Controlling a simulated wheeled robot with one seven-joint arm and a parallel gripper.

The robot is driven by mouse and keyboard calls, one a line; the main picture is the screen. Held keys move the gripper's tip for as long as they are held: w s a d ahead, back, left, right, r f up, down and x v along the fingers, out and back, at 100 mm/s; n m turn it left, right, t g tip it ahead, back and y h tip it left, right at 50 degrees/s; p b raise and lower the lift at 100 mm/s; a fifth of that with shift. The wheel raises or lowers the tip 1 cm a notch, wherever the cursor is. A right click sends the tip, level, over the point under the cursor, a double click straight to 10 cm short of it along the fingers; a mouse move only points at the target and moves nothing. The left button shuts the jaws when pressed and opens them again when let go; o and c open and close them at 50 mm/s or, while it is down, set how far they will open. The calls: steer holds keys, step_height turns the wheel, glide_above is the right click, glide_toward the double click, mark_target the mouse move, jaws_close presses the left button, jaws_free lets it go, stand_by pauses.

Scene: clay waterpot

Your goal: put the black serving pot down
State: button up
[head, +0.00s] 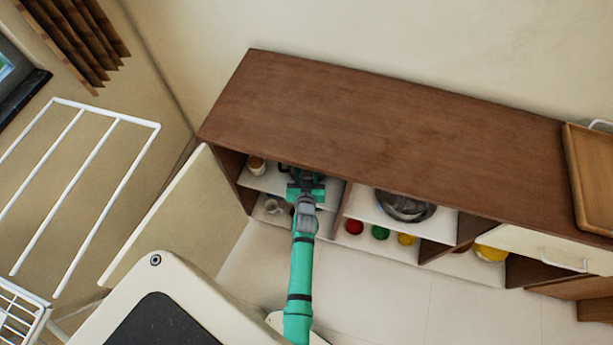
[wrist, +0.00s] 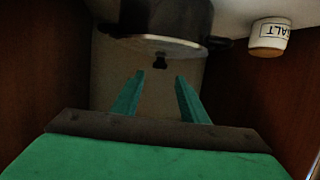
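The black serving pot (wrist: 165,22) fills the top middle of the wrist view, cut off by the upper edge. It has dark side handles and a small black knob-like part (wrist: 160,62). My gripper (wrist: 158,75) is open, its two green fingers apart with nothing visible between their tips. The pot appears just beyond the fingertips; whether they touch it I cannot tell. In the head view my gripper (head: 305,187) reaches into the left compartment of the brown cabinet (head: 390,120), where only a dark bit of the pot (head: 284,169) shows.
A white salt jar (wrist: 269,37) stands beside the pot, its label upside down in the wrist view. Dark cabinet walls close in on both sides. An open cabinet door (head: 170,220) is at the left. A metal bowl (head: 405,206) sits in the neighbouring compartment.

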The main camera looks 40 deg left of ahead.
steer(key=v, duration=0.4)
steer(key=shift+d+r, duration=0.1)
steer(key=shift+d, duration=0.1)
steer(key=shift+d, duration=0.1)
steer(key=s+d+r+m+t+h, duration=0.1)
steer(key=s+d+r+m+h, duration=0.1)
steer(key=s+d, duration=0.7)
steer(key=s+d+r+m+t+h, duration=0.1)
steer(key=s+d+r+h, duration=0.15)
steer(key=s+d, duration=0.6)
steer(key=s+d+r+m+h, duration=0.1)
steer(key=s+d+r+h, duration=0.1)
steer(key=s+d+r, duration=0.4)
steer(key=s+d+r+m+t+h, duration=0.1)
steer(key=s+d+r, duration=0.5)
steer(key=r, duration=0.6)
steer(key=shift+s+m+h, duration=0.35)
steer(key=shift+s+m, duration=0.05)
steer(key=shift+m, duration=0.4)
steer(key=shift+r, duration=0.1)
